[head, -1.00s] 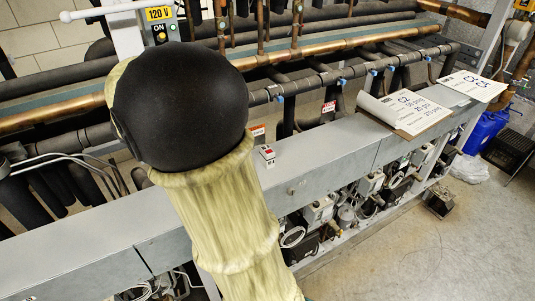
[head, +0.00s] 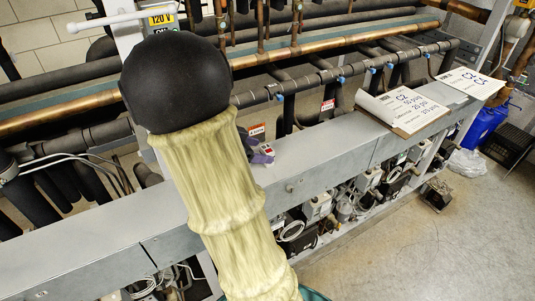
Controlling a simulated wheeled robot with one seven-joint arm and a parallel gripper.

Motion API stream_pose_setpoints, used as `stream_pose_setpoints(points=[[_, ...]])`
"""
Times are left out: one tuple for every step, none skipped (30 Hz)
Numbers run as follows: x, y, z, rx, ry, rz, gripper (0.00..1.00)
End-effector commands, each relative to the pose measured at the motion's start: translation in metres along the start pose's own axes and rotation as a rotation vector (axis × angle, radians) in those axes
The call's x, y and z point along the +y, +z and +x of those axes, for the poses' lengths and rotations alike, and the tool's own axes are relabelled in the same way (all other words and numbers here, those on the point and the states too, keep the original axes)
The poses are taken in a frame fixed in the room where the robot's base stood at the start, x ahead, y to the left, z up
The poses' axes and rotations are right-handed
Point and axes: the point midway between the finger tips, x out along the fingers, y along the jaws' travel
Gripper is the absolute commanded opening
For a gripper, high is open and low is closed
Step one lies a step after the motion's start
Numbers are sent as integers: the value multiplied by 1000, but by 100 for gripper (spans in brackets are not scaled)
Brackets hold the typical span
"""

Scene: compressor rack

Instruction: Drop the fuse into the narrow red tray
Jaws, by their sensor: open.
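My arm, with a black rounded joint and a pale yellow sleeve, fills the left middle of the head view. A small dark grey and purple part, seemingly the edge of my gripper (head: 262,151), shows just right of the sleeve, low over the grey beam (head: 330,148). The rest of the gripper is hidden behind the arm, and its fingertips are not clear. I cannot make out a fuse or a narrow red tray. Whatever lies on the beam behind the sleeve is hidden.
A clipboard with a paper (head: 403,108) and a second sheet (head: 470,82) lie on the beam at the right. Copper and black insulated pipes (head: 350,48) run behind it. A blue jug (head: 484,124) stands at the far right. The beam between gripper and clipboard is clear.

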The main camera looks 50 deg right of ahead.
Motion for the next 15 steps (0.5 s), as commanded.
stream_pose_setpoints(points=[[0, -4, 4, 0, 4, -3, 62], [0, -5, 7, 1, 4, -4, 62], [-1, -6, 12, 0, 4, -4, 62], [-1, -6, 16, 0, 4, -4, 62], [-1, -6, 22, 1, 5, -5, 62], [-1, -5, 27, 1, 3, -4, 62], [-1, -4, 31, 1, 2, -5, 62], [-2, -4, 34, 0, 1, -4, 62], [-2, -4, 37, 0, 0, -3, 62], [-2, -3, 38, 0, -2, -3, 62], [-2, -3, 39, 0, -2, -3, 62], [-2, -2, 40, -1, -2, -2, 62], [-2, -2, 40, -1, -3, -2, 62], [-2, -2, 40, -1, -3, -2, 62], [-2, -2, 40, -1, -3, -2, 62]])
